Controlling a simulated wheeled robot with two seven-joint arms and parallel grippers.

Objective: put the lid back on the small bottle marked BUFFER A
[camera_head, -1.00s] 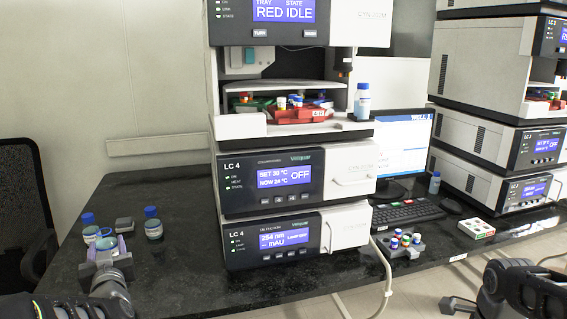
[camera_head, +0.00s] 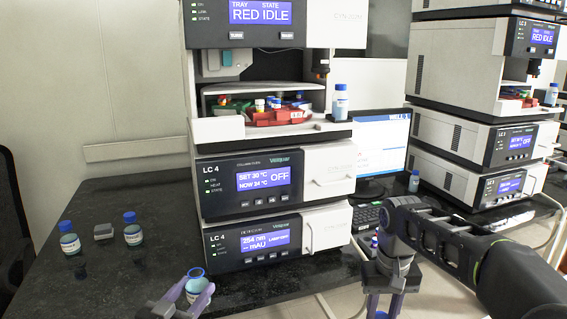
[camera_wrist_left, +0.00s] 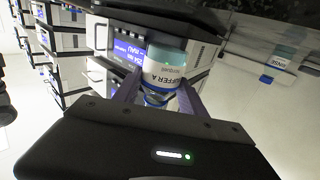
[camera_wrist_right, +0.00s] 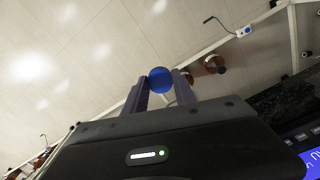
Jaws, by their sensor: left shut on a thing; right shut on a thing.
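The small bottle marked BUFFER A (camera_wrist_left: 165,72) is shut in my left gripper (camera_wrist_left: 158,98); its label reads in the left wrist view. In the head view this bottle (camera_head: 195,288) has no lid, and its open blue-rimmed mouth faces up, between the left fingers (camera_head: 192,296) near the front edge. My right gripper (camera_wrist_right: 157,88) is shut on a round blue lid (camera_wrist_right: 161,79). In the head view the right gripper (camera_head: 384,303) points down, well to the right of the bottle and apart from it; the lid is mostly hidden there.
Two blue-capped bottles, one at left (camera_head: 69,240) and one to its right (camera_head: 133,230), stand on the dark bench with a grey block (camera_head: 103,232) between them. The LC 4 stack (camera_head: 250,180) stands behind. Another capped bottle (camera_head: 340,103) sits on its ledge.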

